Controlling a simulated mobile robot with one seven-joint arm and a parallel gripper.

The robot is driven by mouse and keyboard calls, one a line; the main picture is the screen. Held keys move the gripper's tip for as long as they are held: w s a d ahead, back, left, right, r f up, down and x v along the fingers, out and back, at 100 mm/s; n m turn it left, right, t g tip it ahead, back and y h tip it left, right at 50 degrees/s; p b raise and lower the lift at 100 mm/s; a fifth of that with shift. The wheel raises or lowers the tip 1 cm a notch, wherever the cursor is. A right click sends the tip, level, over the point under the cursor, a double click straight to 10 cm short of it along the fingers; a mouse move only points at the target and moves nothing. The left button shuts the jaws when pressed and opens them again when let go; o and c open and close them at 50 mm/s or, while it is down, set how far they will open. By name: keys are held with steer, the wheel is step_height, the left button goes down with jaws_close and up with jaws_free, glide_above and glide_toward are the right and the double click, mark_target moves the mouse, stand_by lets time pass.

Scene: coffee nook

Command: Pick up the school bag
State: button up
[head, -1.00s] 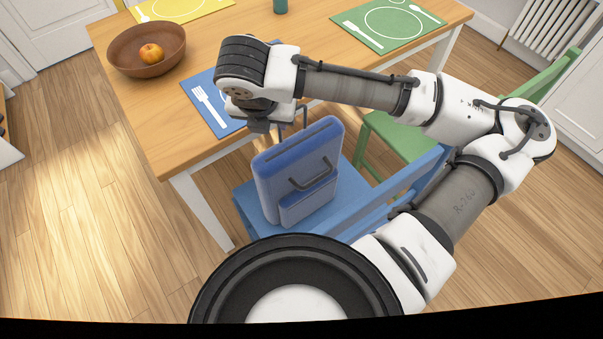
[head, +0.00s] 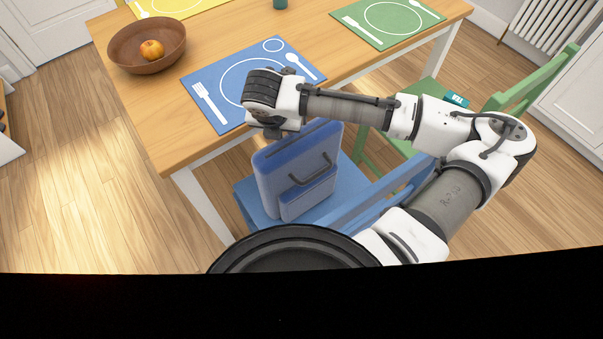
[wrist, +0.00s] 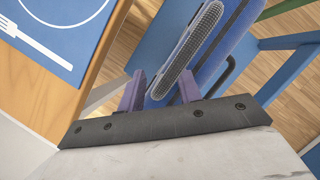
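The blue school bag (head: 268,180) stands upright on the seat of the blue chair (head: 248,203). It has a dark handle and a front pocket on the side facing the head camera. My gripper (head: 268,130) is over the top of the bag at the table's edge. In the wrist view my gripper (wrist: 161,90) has its two purple fingers spread apart. The bag's top, with a grey mesh strip, lies between and beyond them in the wrist view (wrist: 222,45). I cannot tell whether the fingers touch it.
The wooden table (head: 170,110) stands close beyond the bag, with a blue placemat (head: 215,112) near its edge. A brown bowl (head: 125,62) holds an orange fruit. A green chair (head: 535,80) is at the right, with a small teal box (head: 457,99) on it. Floor at left is clear.

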jaws_close()
steer(key=shift+r, duration=0.1)
stand_by(1.2)
